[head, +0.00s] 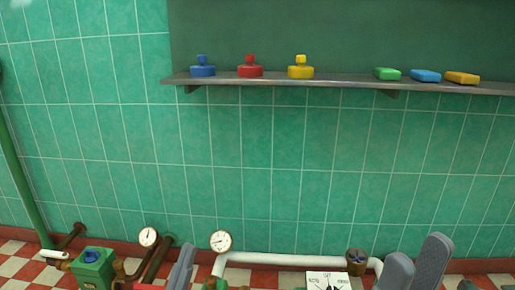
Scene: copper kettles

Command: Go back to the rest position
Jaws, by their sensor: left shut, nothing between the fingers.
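My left gripper (182,268) shows at the bottom edge, left of the middle, as grey fingers close together with nothing between them. My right gripper (414,262) shows at the bottom right as two grey fingers, with a gap between their tips and nothing in it. Both are cut off by the lower edge of the picture, and the arms behind them are hidden. Both are well below the wall shelf (340,85) and show in front of the pipework.
Blue (203,70), red (250,71) and yellow (300,71) knobbed pieces and green (387,74), blue (425,76) and yellow (461,78) blocks sit on the shelf. A white pipe (290,259), two gauges (220,241) and a green box (92,268) stand low. The tiled wall between is clear.

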